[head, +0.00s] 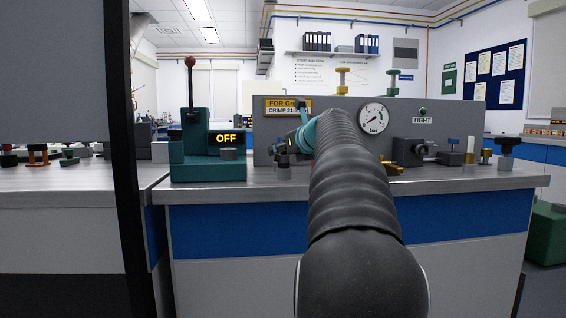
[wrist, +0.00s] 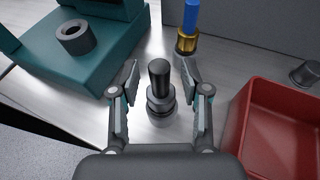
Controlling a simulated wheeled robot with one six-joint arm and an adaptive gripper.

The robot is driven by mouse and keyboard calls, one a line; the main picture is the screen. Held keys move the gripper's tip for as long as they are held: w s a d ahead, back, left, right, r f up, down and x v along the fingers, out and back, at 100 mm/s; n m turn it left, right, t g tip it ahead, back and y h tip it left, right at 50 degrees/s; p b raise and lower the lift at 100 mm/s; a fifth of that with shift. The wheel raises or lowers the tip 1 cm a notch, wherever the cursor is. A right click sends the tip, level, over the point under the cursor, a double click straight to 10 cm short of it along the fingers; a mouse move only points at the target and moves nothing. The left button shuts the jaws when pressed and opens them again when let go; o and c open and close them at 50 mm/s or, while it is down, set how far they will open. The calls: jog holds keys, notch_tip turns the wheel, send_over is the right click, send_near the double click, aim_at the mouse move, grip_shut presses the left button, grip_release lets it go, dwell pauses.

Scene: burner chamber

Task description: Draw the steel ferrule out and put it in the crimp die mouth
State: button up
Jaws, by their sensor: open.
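The steel ferrule appears to be the dark, smooth-topped cylinder (wrist: 159,76) standing upright in a stepped grey holder (wrist: 161,108) in the wrist view. My gripper (wrist: 160,72) is open, with one finger on each side of it and a visible gap at both sides. The crimp die mouth looks to be the dark grey ring with a round hole (wrist: 75,37) on the teal press, to the upper left. In the head view the grey die (head: 228,154) shows on the press under an OFF display.
The teal press (head: 208,171) stands at the bench's left end. A brass fitting with a blue rod (wrist: 187,42) stands just beyond the ferrule. A red tray (wrist: 286,135) lies to the right, with a grey cylinder (wrist: 305,74) behind it. A grey panel with a gauge (head: 374,117) backs the bench.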

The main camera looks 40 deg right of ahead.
grip_shut()
jog(key=shift+r+p, duration=0.35)
jog(key=shift+r, duration=0.25)
jog(key=r+p, duration=0.1)
jog(key=r, duration=0.1)
jog(key=r+p, duration=0.1)
jog(key=shift+w+d+r, duration=0.1)
jog(key=shift+d+r, duration=0.25)
jog(key=shift+d, duration=0.05)
jog(key=w+d+r+p, duration=0.2)
jog(key=d+r+p, duration=0.4)
jog(key=d, duration=0.4)
jog(key=shift+w+d, duration=0.15)
jog(key=shift+d, duration=0.15)
